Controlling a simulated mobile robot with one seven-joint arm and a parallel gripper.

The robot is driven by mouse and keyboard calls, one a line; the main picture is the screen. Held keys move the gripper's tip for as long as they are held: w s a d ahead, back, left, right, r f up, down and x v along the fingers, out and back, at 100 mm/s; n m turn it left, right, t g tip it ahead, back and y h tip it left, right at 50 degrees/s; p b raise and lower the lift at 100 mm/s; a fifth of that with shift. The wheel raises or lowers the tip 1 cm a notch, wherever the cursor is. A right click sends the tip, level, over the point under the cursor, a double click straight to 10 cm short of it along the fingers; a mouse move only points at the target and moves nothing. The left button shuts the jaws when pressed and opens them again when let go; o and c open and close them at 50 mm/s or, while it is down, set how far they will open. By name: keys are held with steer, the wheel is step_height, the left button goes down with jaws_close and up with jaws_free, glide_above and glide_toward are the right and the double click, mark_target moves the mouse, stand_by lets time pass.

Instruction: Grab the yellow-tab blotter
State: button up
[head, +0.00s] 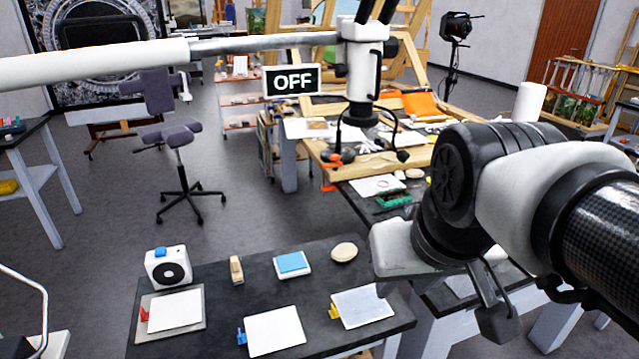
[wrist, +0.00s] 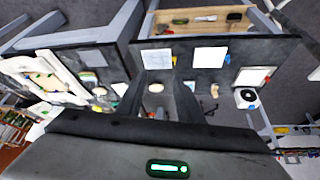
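The yellow-tab blotter (head: 362,306) is a pale sheet with a yellow tab (head: 334,311) at its left edge. It lies flat near the right end of the dark table. It also shows in the wrist view (wrist: 157,58), beyond my fingers. My gripper (head: 492,305) hangs to the right of the table in the head view, apart from the blotter. In the wrist view its two dark fingers (wrist: 160,100) are spread with nothing held between them. A blue-tab blotter (head: 274,331) and a red-tab blotter (head: 175,311) lie to the left.
Behind the blotters stand a white box with a black dial (head: 168,267), a wooden block (head: 236,269), a blue-topped pad (head: 292,264) and a round cream disc (head: 344,252). A cluttered bench (head: 345,170) with a microscope (head: 361,70) stands farther back. Open floor lies left of it.

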steer(key=w+a+f+g+b, duration=0.1)
steer(key=w, duration=0.3)
steer(key=w+a+f+n+g+b, duration=0.1)
steer(key=w, duration=0.3)
steer(key=w+a+f+g+b, duration=0.1)
steer(key=w, duration=0.3)
steer(key=shift+w+a+f+n, duration=0.1)
steer(key=shift+a+f+n, duration=0.05)
steer(key=shift+f+n, duration=0.15)
steer(key=shift+c, duration=0.5)
steer(key=n+g+b, duration=0.1)
steer(key=g+b, duration=0.1)
steer(key=b, duration=0.3)
glide_above(333, 307)
step_height(333, 307, down, 18)
step_height(333, 307, down, 6)
steer(key=shift+f+b, duration=0.1)
steer(key=shift+b, duration=0.5)
jaws_close()
